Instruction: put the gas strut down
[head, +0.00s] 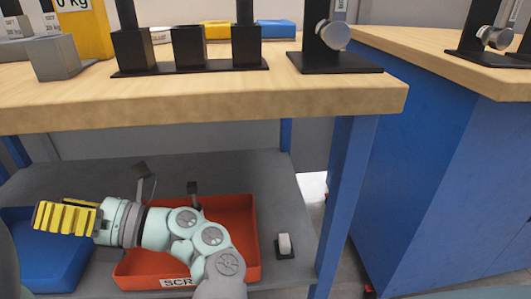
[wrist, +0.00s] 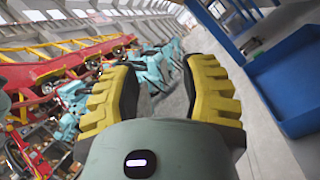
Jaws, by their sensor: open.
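My gripper (head: 66,218) is low at the left in the head view, in front of the bench's lower shelf and pointing left. In the wrist view its two yellow ribbed fingers (wrist: 163,85) are apart, with nothing between them. A black rack (head: 190,68) with three square sockets stands on the bench top. Dark upright rods rise from its left socket (head: 133,50) and right socket (head: 247,46); the frame cuts off their tops, so I cannot tell whether either is the gas strut. The middle socket (head: 189,47) appears empty. No gas strut is clearly identifiable elsewhere.
A red bin (head: 245,215) marked "SCR" sits on the grey lower shelf behind my arm. A blue bin (head: 45,275) is at its left, near my gripper. The bench edge (head: 200,112) overhangs them. A black stand with a silver knob (head: 335,36) is on the bench's right.

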